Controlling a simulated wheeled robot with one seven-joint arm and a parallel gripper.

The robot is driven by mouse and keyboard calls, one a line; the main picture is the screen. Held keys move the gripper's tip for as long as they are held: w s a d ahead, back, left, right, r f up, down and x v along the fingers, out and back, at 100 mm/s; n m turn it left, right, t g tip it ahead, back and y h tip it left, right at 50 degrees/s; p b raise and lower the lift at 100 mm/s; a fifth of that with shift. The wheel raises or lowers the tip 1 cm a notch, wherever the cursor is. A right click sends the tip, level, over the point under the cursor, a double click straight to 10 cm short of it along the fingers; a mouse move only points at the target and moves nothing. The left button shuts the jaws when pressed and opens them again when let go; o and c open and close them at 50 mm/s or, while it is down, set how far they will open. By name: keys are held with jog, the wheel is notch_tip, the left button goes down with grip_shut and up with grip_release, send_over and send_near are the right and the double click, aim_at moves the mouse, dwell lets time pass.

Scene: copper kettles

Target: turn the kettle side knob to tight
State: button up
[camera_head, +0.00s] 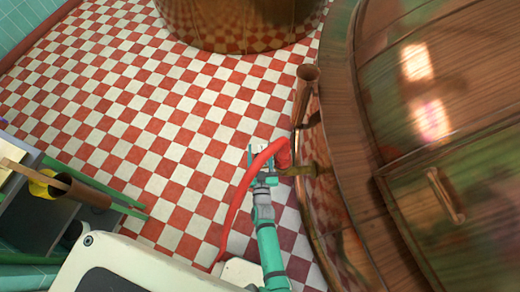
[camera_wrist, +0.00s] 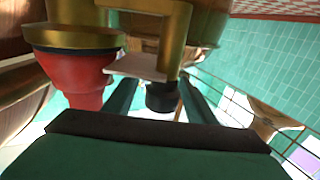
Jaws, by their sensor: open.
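The large copper kettle (camera_head: 345,180) fills the right of the head view. A brass fitting (camera_head: 300,170) sticks out from its side, with a red hose (camera_head: 236,205) beside it. My gripper (camera_head: 262,154) is at the outer end of this fitting. In the wrist view my gripper (camera_wrist: 160,92) is open, with one finger on each side of a short black cylinder (camera_wrist: 161,98). This cylinder, perhaps the side knob, sits below a white plate (camera_wrist: 138,67) and a squared brass bracket (camera_wrist: 174,45). I cannot tell whether the fingers touch it.
The red hose end (camera_wrist: 75,78) hangs close to my left finger in the wrist view. A copper pipe (camera_head: 301,95) runs up the kettle's side. Another copper vessel (camera_head: 240,25) stands at the back. A shelf with rolls (camera_head: 80,190) is at left. The checkered floor (camera_head: 150,110) is clear.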

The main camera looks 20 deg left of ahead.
jog(key=shift+w+a, duration=0.3)
jog(key=shift+w, duration=0.05)
jog(key=shift+s, duration=0.1)
jog(key=shift+c, duration=0.4)
jog(key=c, duration=1)
jog(key=shift+o, duration=0.2)
jog(key=shift+d+f+m+t+h, duration=0.25)
jog(key=shift+m+h, duration=0.35)
jog(key=shift+h, duration=0.3)
jog(key=shift+d+m+t+h, duration=0.2)
jog(key=shift+m+h, duration=0.2)
jog(key=shift+h, duration=0.2)
jog(key=shift+d+m+t+h, duration=0.15)
jog(key=shift+m+h, duration=0.25)
jog(key=shift+h, duration=0.2)
jog(key=shift+a+r+m+h, duration=0.15)
jog(key=shift+m+h, duration=0.35)
jog(key=shift+h, duration=0.3)
jog(key=shift+r+m+h, duration=0.1)
jog(key=shift+m+h, duration=0.2)
jog(key=shift+h, duration=0.1)
jog(key=o, duration=1)
jog(key=shift+w+d, duration=0.2)
